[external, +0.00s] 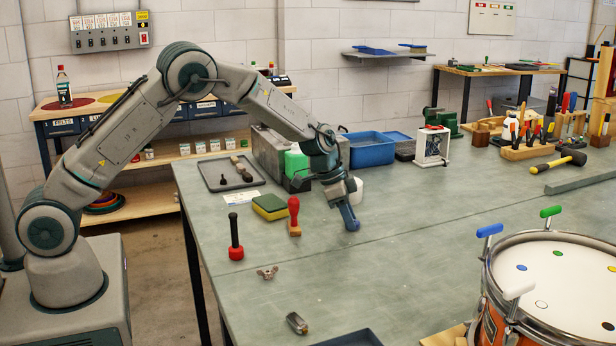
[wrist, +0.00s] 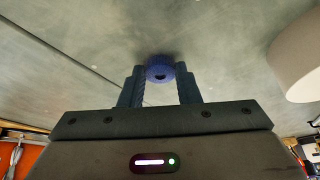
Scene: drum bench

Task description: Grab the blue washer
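The blue washer (wrist: 160,69) is a small thick ring with a dark hole, seen at the tips of my gripper in the wrist view. My gripper (wrist: 160,76) has one finger on each side of it, and both fingers appear to touch its sides. In the external view my gripper (external: 351,217) points down at the workbench (external: 400,260), with its blue tip at or just above the surface. There the washer cannot be told apart clearly from the fingertips. A dark shadow lies around the washer in the wrist view.
A red-handled stamp (external: 294,215) and a green-and-yellow sponge (external: 270,207) stand to the left. A white rounded object (wrist: 302,55) is close on the right in the wrist view. A drum (external: 550,290) stands front right. The bench between is clear.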

